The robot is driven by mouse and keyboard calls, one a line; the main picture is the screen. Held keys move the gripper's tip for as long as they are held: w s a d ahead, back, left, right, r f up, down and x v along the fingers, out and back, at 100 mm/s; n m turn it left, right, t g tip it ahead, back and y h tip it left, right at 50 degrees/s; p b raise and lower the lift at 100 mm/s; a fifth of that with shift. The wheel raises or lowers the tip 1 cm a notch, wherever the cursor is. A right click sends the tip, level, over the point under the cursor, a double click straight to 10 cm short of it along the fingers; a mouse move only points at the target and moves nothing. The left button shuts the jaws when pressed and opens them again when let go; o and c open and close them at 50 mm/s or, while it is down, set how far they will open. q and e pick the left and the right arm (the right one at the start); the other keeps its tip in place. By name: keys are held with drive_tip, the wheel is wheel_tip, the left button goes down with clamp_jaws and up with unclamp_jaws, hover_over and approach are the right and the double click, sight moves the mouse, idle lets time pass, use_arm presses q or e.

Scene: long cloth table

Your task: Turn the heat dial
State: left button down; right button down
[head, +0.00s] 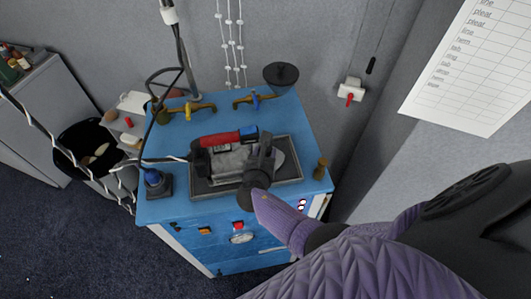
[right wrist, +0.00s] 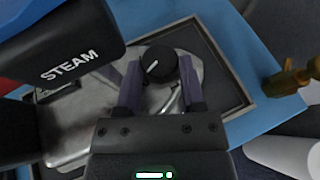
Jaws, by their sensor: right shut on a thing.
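The heat dial (right wrist: 158,62) is a round black knob with a white pointer mark, on top of the iron's silver body (right wrist: 75,125). My right gripper (right wrist: 158,88) has its two purple fingers on either side of the dial and is shut on it. In the head view my right gripper (head: 266,150) reaches over the iron from the right and hides the dial. The iron (head: 228,138) has a red and black handle and rests in a dark tray (head: 202,187). A block marked STEAM (right wrist: 65,45) stands beside the dial. My left gripper is not in view.
The tray sits on a blue-topped cabinet (head: 155,212). A brass fitting (head: 320,167) is at the right edge. A cord runs left from the iron.

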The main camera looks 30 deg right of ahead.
idle(0.4)
drive_tip(key=shift+c, duration=1.6)
unclamp_jaws()
drive_tip(key=shift+o, duration=0.6)
drive_tip(key=shift+d, duration=0.1)
